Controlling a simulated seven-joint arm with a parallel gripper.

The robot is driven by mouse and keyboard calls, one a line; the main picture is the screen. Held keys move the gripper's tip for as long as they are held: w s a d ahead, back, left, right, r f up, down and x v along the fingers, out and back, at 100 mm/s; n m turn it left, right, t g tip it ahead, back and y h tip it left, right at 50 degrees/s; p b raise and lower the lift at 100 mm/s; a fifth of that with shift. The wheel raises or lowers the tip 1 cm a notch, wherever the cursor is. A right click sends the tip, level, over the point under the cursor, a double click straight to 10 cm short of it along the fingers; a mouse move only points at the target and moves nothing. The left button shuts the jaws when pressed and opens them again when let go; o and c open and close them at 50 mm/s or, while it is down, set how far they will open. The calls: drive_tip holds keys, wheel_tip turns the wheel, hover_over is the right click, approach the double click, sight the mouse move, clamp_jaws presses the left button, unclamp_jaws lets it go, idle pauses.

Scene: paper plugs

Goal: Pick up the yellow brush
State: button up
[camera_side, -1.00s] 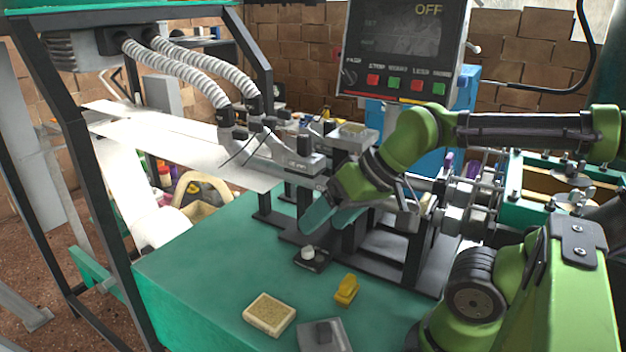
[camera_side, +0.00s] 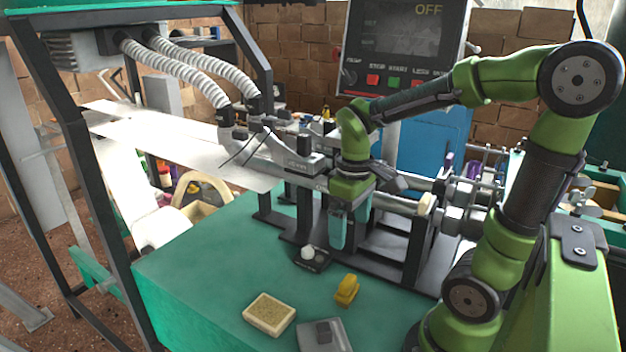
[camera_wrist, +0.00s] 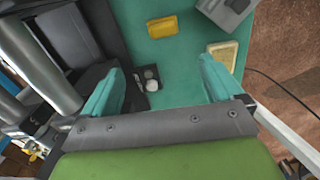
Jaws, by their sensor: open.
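The yellow brush (camera_side: 347,290) lies on the green table top in the side view, right of the yellow sponge-like block. In the wrist view the yellow brush (camera_wrist: 162,27) shows near the top middle, beyond my fingertips and apart from them. My gripper (camera_side: 349,228) points down, behind and above the brush, beside the black machine frame. In the wrist view my gripper (camera_wrist: 160,78) has its two teal fingers spread wide, with nothing held between them.
A yellow sponge-like block (camera_side: 270,314) and a grey metal plate with a block (camera_side: 324,336) lie near the brush. A black base with a white knob (camera_side: 308,254) sits below my gripper. Black machine frames and rollers stand behind. The table's left part is clear.

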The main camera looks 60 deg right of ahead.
sight(347, 279)
drive_tip(key=shift+n, duration=0.3)
wheel_tip(347, 279, down, 12)
drive_tip(key=shift+s+a+r, duration=0.1)
drive_tip(key=shift+s+r, duration=0.05)
drive_tip(key=shift+r, duration=0.1)
drive_tip(key=f, duration=0.4)
drive_tip(key=shift+s+a, duration=0.2)
drive_tip(key=shift+a, duration=0.1)
drive_tip(key=shift+f, duration=0.65)
drive_tip(key=shift+w, duration=0.1)
drive_tip(key=shift+c, duration=0.2)
